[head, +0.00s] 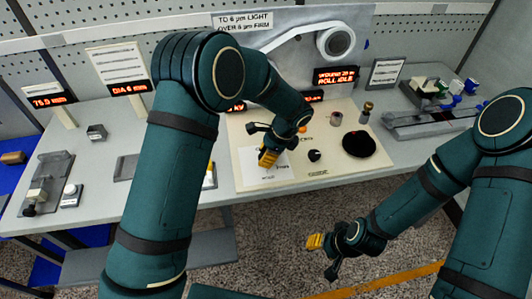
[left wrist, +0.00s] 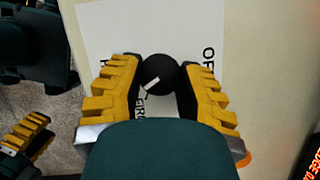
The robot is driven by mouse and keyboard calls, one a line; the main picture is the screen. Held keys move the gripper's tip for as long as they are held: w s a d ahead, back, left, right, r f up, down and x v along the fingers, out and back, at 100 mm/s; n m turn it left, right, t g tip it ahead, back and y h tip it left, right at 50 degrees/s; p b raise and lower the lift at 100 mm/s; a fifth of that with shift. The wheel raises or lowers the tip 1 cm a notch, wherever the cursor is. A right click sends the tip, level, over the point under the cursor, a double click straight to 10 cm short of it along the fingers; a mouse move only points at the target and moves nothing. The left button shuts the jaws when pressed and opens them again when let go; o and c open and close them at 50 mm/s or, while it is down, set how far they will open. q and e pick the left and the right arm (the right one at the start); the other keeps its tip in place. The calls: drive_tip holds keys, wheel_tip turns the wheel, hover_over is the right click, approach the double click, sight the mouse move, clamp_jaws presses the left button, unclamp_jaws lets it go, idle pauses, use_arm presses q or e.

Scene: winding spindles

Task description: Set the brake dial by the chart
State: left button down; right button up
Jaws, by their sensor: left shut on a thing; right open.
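The brake dial is a round black knob (left wrist: 160,68) with a white pointer mark, on a white label plate (left wrist: 105,30). In the left wrist view the mark slants toward the lower left; "OFF" shows at right, other lettering is partly hidden. My left gripper (head: 268,157) is shut on the knob, a yellow finger on each side; it hides the knob in the head view. The chart (head: 243,21) reads "TO 6 µm LIGHT, OVER 6 µm FIRM". A red display (head: 130,87) appears to read "DIA 6 µm". My right gripper (head: 322,256) is open and empty, in front of the table.
A cream panel (head: 325,172) carries a black disc (head: 359,145), a small black knob (head: 315,155) and small cylinders. Fixtures stand at both table ends.

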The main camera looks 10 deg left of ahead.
use_arm(q)
drive_tip(key=n+g, duration=0.1)
drive_tip(key=n, duration=0.1)
drive_tip(key=n+g+p, duration=0.1)
drive_tip(key=n, duration=0.2)
drive_tip(key=shift+a+f+n+h, duration=0.2)
drive_tip(key=shift+n+h, duration=0.1)
drive_tip(key=shift+h, duration=0.1)
idle(0.4)
drive_tip(key=shift+c, duration=2.4)
unclamp_jaws()
drive_tip(key=shift+d+r, duration=0.15)
drive_tip(key=v, duration=1.1)
drive_tip(key=shift+w+r, duration=0.3)
drive_tip(key=shift+r, duration=0.05)
